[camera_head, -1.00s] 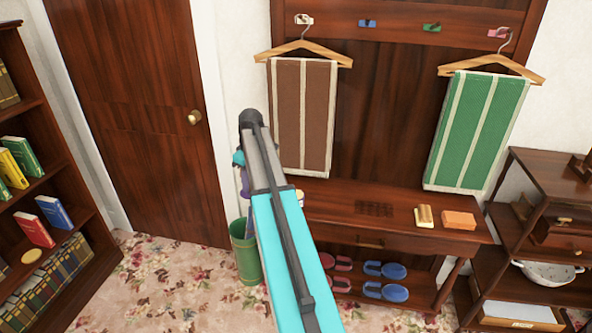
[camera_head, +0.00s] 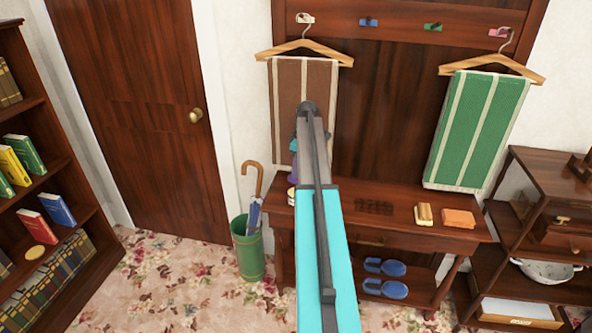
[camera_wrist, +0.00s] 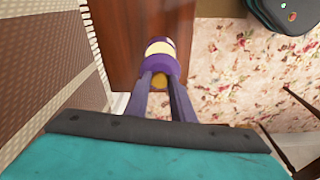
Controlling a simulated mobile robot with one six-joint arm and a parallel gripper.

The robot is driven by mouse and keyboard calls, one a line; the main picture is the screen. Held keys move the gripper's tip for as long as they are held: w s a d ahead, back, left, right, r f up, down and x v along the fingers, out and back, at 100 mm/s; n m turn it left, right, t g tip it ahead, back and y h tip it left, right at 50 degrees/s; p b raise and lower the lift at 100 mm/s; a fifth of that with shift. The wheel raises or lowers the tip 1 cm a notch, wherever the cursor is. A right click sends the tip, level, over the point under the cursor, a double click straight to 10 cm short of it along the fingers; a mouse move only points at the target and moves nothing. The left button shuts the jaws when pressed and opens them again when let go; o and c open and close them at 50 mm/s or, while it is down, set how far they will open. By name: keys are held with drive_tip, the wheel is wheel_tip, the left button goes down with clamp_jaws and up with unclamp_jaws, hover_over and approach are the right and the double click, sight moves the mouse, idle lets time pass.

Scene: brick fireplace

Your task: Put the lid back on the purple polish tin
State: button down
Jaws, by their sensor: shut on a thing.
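My gripper (camera_wrist: 163,90) is shut on a purple round thing with a cream band (camera_wrist: 162,68), seen in the wrist view. It looks like the polish tin, but I cannot tell for sure. A gold patch shows between the fingers at its near end. In the head view, purple (camera_head: 294,168) shows beside my arm, in front of the brown towel and above the bench's left end; my arm hides most of it. A flat gold disc (camera_head: 34,252) lies on a bookshelf shelf at the left; I cannot tell whether it is the lid.
The bench (camera_head: 390,202) bears a small cream container (camera_head: 292,197) at its left end, a brush (camera_head: 424,214) and an orange block (camera_head: 458,218). A green umbrella stand (camera_head: 248,250) is left of it. The bookshelf (camera_head: 80,210) is at far left, with open carpet between.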

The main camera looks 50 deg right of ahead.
drive_tip(key=shift+f+b, duration=1.5)
drive_tip(key=shift+f, duration=1.65)
drive_tip(key=shift+s, duration=0.1)
drive_tip(key=shift+w+f, duration=0.1)
drive_tip(key=shift+w, duration=0.1)
drive_tip(key=shift+f, duration=0.15)
idle(1.2)
drive_tip(key=c, duration=1.4)
unclamp_jaws()
drive_tip(key=shift+c, duration=0.2)
drive_tip(key=shift+o, duration=0.4)
drive_tip(key=o, duration=0.4)
